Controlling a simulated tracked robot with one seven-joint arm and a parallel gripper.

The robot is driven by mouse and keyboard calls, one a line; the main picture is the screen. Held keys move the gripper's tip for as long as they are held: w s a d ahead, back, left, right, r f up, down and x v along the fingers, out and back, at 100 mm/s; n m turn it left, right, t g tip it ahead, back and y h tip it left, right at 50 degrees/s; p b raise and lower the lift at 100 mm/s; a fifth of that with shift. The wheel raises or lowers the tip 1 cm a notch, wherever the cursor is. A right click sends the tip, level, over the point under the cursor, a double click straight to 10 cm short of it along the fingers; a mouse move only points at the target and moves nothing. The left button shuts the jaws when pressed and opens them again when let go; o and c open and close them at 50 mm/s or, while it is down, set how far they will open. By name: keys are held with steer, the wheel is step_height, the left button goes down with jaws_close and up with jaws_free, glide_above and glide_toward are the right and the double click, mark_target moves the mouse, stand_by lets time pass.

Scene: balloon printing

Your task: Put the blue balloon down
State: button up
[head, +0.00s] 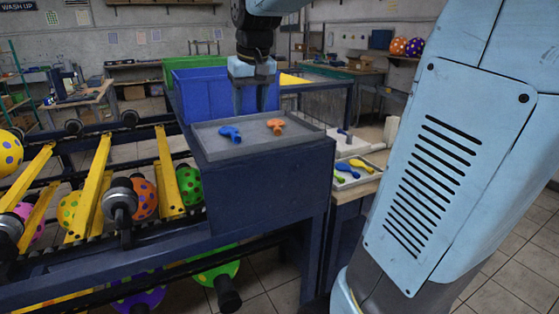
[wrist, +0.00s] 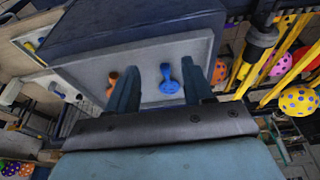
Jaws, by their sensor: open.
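The deflated blue balloon (head: 230,134) lies flat on a grey tray (head: 219,155) on top of a dark blue stand. An orange balloon (head: 275,126) lies on the same tray to its right. My gripper (head: 255,108) is above the back of the tray, pointing down, open and empty. In the wrist view the blue balloon (wrist: 169,83) shows in the gap between the fingers of my gripper (wrist: 160,68), apart from both. The orange balloon (wrist: 111,82) is beside the left finger there, partly hidden by it.
A blue bin (head: 200,98) and a green bin stand behind the tray. A lower tray (head: 372,172) at right holds blue, yellow and green balloons. Left is a rack with yellow rails (head: 98,170) and inflated spotted balloons. Bare tray surface surrounds the two balloons.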

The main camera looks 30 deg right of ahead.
steer(key=s+f+t, duration=0.1)
steer(key=s+f, duration=0.3)
steer(key=s, duration=0.5)
steer(key=s+f+t, duration=0.1)
steer(key=s+f, duration=0.2)
steer(key=s, duration=0.7)
steer(key=shift+a+f, duration=0.35)
steer(key=shift+a, duration=0.05)
